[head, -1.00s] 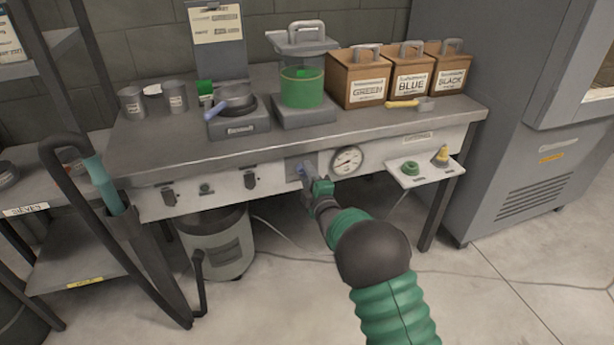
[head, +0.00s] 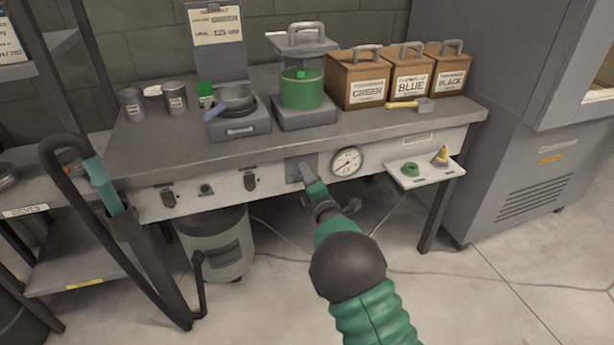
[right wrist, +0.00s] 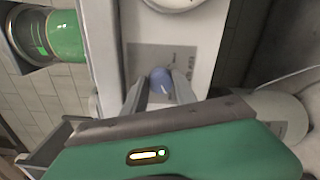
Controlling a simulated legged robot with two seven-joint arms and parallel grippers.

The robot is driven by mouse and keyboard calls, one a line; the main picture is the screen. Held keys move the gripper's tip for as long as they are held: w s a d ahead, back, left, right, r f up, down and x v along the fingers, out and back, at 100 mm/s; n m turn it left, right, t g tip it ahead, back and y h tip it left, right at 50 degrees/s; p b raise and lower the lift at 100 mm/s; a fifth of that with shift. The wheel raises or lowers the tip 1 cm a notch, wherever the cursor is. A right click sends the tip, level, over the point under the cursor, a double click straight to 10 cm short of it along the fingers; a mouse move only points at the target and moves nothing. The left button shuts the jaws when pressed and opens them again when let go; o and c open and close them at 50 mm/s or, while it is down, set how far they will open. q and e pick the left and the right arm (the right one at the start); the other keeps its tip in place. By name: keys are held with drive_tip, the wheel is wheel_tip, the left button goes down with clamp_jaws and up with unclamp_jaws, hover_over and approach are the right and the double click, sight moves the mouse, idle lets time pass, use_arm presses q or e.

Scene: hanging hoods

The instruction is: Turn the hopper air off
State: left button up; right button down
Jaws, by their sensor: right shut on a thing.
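A blue knob (right wrist: 162,80) sits on a grey plate (right wrist: 143,55) on the bench's front panel. In the right wrist view my two fingers stand on either side of it. My right gripper (head: 306,173) is shut on this knob, and in the head view it largely hides it. A round white dial gauge (head: 346,161) is just right of the plate; its lower edge shows at the top of the right wrist view. The lettering on the plate is too blurred to read. My left gripper is not in view.
The panel (head: 225,186) also carries dark switches (head: 250,180) to the left. A small shelf (head: 425,176) with a green ring and a yellow-tipped piece juts out on the right. A green container (head: 302,92) and labelled boxes (head: 360,80) stand on the bench. A bin (head: 215,250) is underneath.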

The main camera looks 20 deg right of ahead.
drive_tip(key=shift+s+a+f, duration=0.1)
drive_tip(key=shift+a+f, duration=0.1)
drive_tip(key=shift+f, duration=0.2)
drive_tip(key=c, duration=1.1)
unclamp_jaws()
drive_tip(key=shift+o, duration=0.5)
drive_tip(key=shift+r, duration=0.2)
drive_tip(key=s+p, duration=0.4)
drive_tip(key=s, duration=1.2)
drive_tip(key=shift+s+d+p, duration=0.3)
drive_tip(key=shift+s+p, duration=0.05)
